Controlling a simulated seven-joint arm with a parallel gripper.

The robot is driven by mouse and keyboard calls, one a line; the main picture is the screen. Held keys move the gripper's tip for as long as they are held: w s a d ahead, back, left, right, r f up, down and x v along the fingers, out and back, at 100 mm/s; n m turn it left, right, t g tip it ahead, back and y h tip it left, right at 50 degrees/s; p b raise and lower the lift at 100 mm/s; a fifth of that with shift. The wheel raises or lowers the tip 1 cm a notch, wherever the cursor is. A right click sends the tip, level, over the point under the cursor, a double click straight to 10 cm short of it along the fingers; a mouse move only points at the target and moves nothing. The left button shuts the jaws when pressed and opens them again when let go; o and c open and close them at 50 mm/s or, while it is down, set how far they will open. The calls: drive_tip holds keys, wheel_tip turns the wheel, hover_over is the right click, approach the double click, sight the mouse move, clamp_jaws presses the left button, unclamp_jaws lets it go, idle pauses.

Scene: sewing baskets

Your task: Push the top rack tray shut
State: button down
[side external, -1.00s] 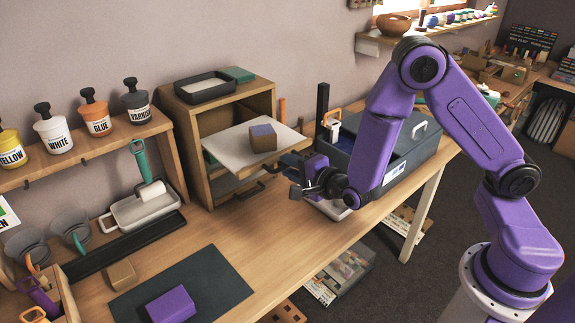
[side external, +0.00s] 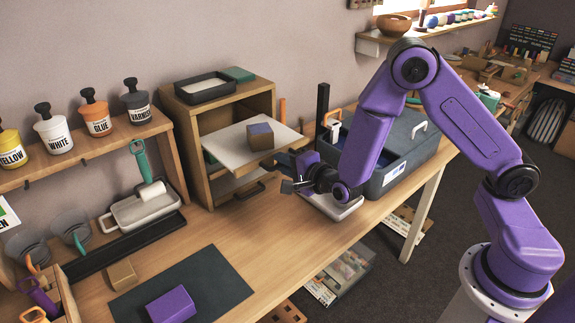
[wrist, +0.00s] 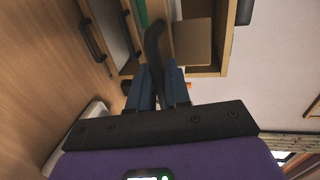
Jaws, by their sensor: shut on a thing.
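The top rack tray (side external: 228,143) is a pale flat board that sticks well out of the wooden rack (side external: 173,138). A small brown block (side external: 260,137) with a purplish top sits on it. My gripper (side external: 284,163) is at the tray's front edge. In the wrist view, the dark blue fingers of my gripper (wrist: 158,84) are closed around the black curved tray handle (wrist: 154,48). The inner part of the tray is hidden inside the rack.
A lower drawer handle (side external: 250,191) shows below the tray. A grey toolbox (side external: 405,150) stands to the right, close to my arm. A black tray (side external: 205,87) sits on the rack's top. The bench in front of the rack is clear near its edge (side external: 285,235).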

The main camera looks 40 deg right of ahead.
drive_tip(key=r+x, duration=0.1)
drive_tip(key=x, duration=0.4)
drive_tip(key=r+x, duration=0.1)
drive_tip(key=x, duration=0.4)
drive_tip(key=r+x, duration=0.1)
drive_tip(key=x, duration=0.4)
drive_tip(key=shift+w+a+r, duration=0.1)
drive_tip(key=shift+w, duration=0.55)
drive_tip(key=c, duration=1.3)
unclamp_jaws()
drive_tip(key=shift+r, duration=0.1)
drive_tip(key=shift+w, duration=0.1)
drive_tip(key=v, duration=1.7)
drive_tip(key=shift+s, duration=0.3)
